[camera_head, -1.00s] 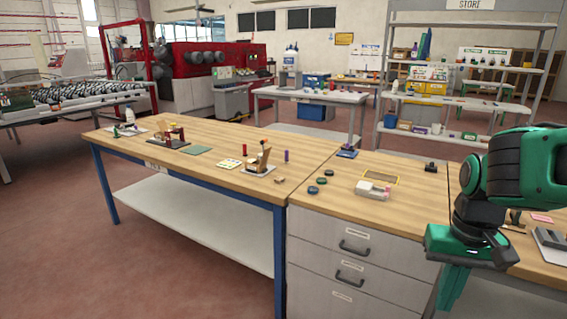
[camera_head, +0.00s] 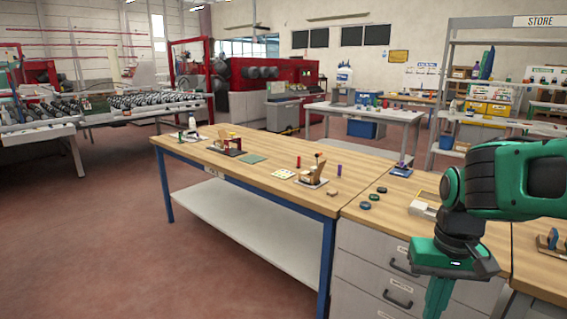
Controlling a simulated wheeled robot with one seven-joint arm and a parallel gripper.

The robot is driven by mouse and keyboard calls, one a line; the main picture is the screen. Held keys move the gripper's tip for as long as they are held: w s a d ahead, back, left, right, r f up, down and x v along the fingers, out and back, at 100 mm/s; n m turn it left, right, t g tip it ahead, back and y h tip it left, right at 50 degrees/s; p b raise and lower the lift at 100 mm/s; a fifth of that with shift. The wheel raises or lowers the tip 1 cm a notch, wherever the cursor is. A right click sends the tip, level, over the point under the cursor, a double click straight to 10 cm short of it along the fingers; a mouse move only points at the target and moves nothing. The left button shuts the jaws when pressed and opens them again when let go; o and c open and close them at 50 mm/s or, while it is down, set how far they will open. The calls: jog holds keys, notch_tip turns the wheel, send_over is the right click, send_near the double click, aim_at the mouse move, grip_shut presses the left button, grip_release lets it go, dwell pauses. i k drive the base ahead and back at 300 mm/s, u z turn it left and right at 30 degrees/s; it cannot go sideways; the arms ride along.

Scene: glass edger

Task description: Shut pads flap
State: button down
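I cannot make out a flap marked for pads in this view. My gripper (camera_head: 438,296) points down in front of the drawer unit at the lower right.
A wooden workbench (camera_head: 240,181) with small tools crosses the middle. A grey drawer unit (camera_head: 360,250) adjoins it. A grey table (camera_head: 390,114) and a store shelf (camera_head: 470,123) stand behind. A roller conveyor (camera_head: 85,118) is at left. The red floor (camera_head: 95,240) at front left is clear.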

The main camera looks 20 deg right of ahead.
aim_at(321, 165)
jog(key=u, duration=0.15)
jog(key=i, duration=1.1)
jog(key=z, duration=0.7)
jog(key=i, duration=0.45)
jog(key=z, duration=0.2)
